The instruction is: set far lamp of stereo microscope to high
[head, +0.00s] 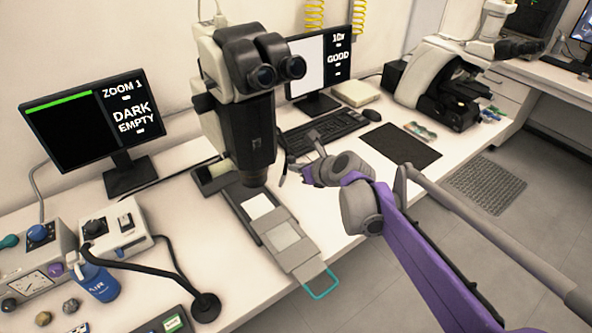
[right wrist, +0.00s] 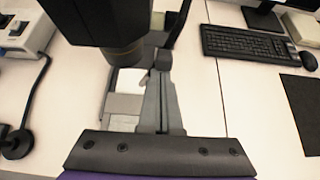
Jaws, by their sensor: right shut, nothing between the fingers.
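The stereo microscope (head: 250,125) stands mid-bench, its black body also at the top of the right wrist view (right wrist: 100,20). A dark curved gooseneck (right wrist: 178,28) rises beside it on the far side; whether this is the far lamp I cannot tell. A white control box (head: 128,232) with a black knob and a switch stands left of the microscope; a black gooseneck lamp (head: 205,306) lies in front. My right gripper (right wrist: 162,60) is shut and empty, right of the microscope column, its tips pointing at the gooseneck area. Whether it touches anything is unclear. My left gripper is not in view.
A keyboard (head: 325,131) and black mat (head: 402,152) lie to the right. Bench between is clear.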

